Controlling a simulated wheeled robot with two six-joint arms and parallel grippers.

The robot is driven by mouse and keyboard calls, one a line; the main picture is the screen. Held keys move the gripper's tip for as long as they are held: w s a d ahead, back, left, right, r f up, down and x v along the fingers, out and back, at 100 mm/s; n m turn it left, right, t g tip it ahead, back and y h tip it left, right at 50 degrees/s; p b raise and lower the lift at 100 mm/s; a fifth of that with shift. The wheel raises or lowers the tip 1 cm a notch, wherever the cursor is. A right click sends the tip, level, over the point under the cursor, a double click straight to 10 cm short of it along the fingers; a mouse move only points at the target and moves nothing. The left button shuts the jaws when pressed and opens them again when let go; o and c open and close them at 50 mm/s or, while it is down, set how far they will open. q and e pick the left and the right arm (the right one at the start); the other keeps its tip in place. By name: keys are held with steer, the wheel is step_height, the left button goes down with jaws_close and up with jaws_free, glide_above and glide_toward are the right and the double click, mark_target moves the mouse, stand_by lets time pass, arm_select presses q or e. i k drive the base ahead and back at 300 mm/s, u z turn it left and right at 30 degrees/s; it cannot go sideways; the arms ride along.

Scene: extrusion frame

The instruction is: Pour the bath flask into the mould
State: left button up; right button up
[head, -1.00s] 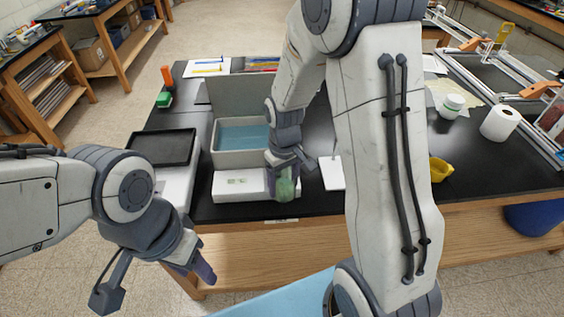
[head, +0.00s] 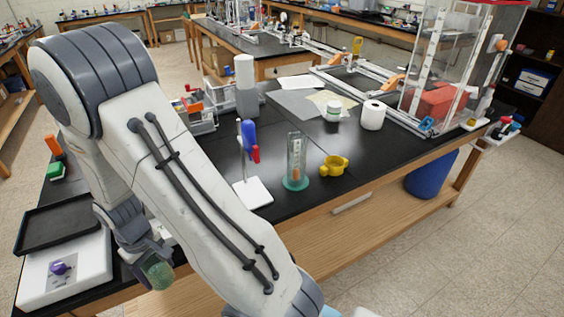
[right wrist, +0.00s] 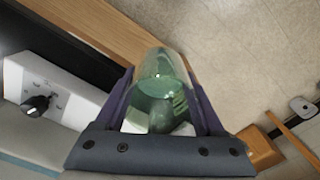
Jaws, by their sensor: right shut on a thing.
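My right gripper (head: 148,257) is at the lower left of the head view, just off the front edge of the black bench. It is shut on a clear flask (head: 157,274) with green contents. In the right wrist view, the flask (right wrist: 160,68) sits between the two purple fingers (right wrist: 160,105). No thing is plainly recognisable as the mould. My left gripper is outside the view.
A graduated cylinder (head: 296,162) stands left of the yellow vessel. A stand with a blue and red clamp (head: 253,192) is beside it. A hotplate with a dark tray (head: 60,220) is at far left. My right arm hides the water bath.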

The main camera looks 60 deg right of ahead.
mark_target(334, 164)
steer(key=u, duration=2.05)
steer(key=k, duration=1.75)
steer(key=z, duration=2.8)
